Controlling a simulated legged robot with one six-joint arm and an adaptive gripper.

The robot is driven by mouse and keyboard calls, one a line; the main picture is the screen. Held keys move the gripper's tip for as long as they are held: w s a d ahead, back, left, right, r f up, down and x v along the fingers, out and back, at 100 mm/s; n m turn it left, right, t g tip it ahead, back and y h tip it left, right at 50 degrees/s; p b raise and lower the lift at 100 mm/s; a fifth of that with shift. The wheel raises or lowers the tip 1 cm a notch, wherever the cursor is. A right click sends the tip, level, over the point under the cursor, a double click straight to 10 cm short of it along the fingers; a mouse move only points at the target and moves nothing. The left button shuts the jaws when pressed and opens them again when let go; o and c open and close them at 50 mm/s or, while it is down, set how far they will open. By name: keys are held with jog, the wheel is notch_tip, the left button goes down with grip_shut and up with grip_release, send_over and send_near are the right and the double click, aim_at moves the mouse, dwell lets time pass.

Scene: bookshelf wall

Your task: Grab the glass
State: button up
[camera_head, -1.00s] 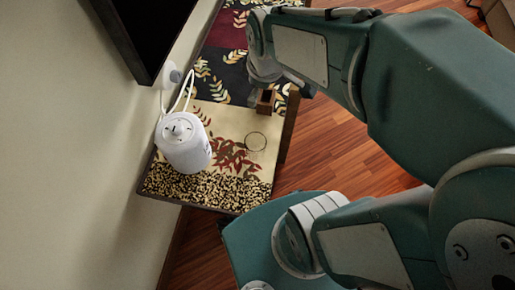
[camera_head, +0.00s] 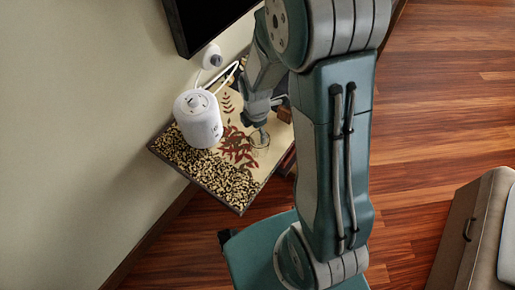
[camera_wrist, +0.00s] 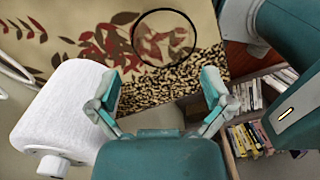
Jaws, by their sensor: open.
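The glass is clear and shows mostly as a dark round rim on the patterned table runner. In the head view the glass (camera_head: 260,139) is on the shelf top, right of the white kettle, with my gripper (camera_head: 259,127) at or just above it. In the wrist view the glass (camera_wrist: 164,38) lies beyond the fingertips. My gripper (camera_wrist: 161,92) is open there, its two fingers spread wide with nothing between them. Its fingers are small and partly hidden in the head view, and I cannot tell whether they touch the glass.
Books (camera_wrist: 247,137) fill shelves below the top. A dark screen (camera_head: 208,20) hangs above.

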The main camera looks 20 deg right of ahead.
aim_at(259, 143)
jog(key=shift+f, duration=0.7)
jog(key=shift+d+f, duration=0.4)
jog(key=shift+f, duration=0.2)
jog(key=f, duration=0.3)
jog(key=shift+s+d+f, duration=0.15)
jog(key=shift+d+f, duration=0.1)
jog(key=shift+a+f, duration=0.35)
jog(key=shift+f, duration=0.25)
jog(key=shift+d, duration=0.2)
jog(key=c, duration=1)
